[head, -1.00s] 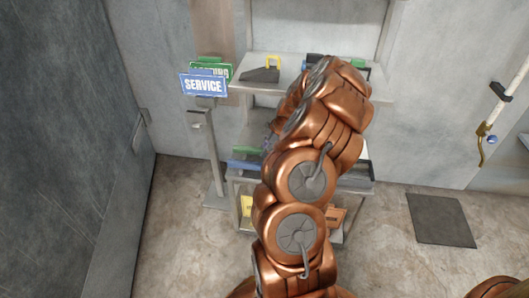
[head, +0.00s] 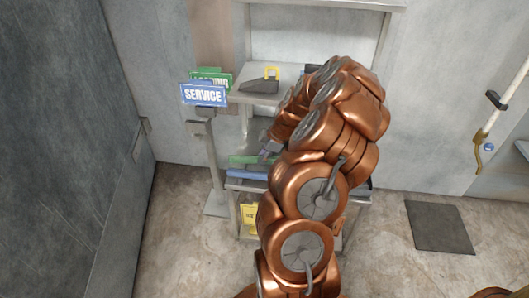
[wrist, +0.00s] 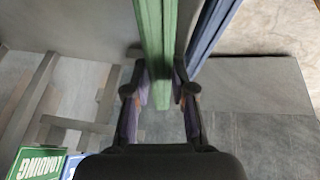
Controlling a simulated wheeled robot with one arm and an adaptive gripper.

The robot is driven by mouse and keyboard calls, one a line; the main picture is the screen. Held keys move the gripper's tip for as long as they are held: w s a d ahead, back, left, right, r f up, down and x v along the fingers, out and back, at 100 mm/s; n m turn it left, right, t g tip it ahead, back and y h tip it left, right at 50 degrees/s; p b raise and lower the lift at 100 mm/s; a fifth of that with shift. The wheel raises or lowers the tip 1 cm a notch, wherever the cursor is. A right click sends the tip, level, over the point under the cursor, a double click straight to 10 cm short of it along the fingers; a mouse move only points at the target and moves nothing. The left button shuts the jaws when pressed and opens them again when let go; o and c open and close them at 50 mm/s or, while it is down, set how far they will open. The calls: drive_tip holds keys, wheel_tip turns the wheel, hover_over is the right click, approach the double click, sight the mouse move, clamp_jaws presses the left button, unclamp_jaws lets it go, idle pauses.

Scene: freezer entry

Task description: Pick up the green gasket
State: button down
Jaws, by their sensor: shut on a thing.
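The green gasket (wrist: 156,40) is a long, straight green strip. In the wrist view it runs from the top edge down between the two fingers of my gripper (wrist: 160,88), which is shut on it. In the head view the green gasket (head: 243,160) shows at the left of the lower shelf, beside my gripper (head: 268,146), partly hidden by my arm. A blue gasket (wrist: 213,28) lies alongside it to the right in the wrist view. In the head view the blue gasket (head: 246,174) is just in front of the green one.
A blue SERVICE sign (head: 204,94) stands on a post left of the shelf, with a green sign (head: 212,76) behind it. The upper shelf (head: 240,98) holds a dark wedge with a yellow handle (head: 264,82). A dark mat (head: 440,226) lies on the floor at right.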

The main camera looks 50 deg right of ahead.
drive_tip(key=s+a+r+p, duration=0.1)
drive_tip(key=s+a, duration=0.6)
drive_tip(key=a, duration=0.3)
drive_tip(key=shift+a+p, duration=0.3)
drive_tip(key=w+a+r+m+h, duration=0.1)
drive_tip(key=w+a+r+m, duration=0.25)
drive_tip(key=w+r, duration=0.2)
drive_tip(key=w+a+r+m+h, duration=0.1)
drive_tip(key=w+a+r+m, duration=0.1)
drive_tip(key=w+a+r, duration=0.4)
drive_tip(key=w+a+r+m+h, duration=0.15)
drive_tip(key=w+a+r, duration=0.25)
drive_tip(key=a, duration=0.4)
drive_tip(key=w+a+r+m, duration=0.2)
drive_tip(key=w+a+r, duration=0.15)
drive_tip(key=a, duration=0.35)
wheel_tip(320, 180, up, 17)
drive_tip(key=s+p, duration=0.2)
drive_tip(key=p, duration=2.7)
drive_tip(key=shift+s+r, duration=0.15)
drive_tip(key=shift+s, duration=0.2)
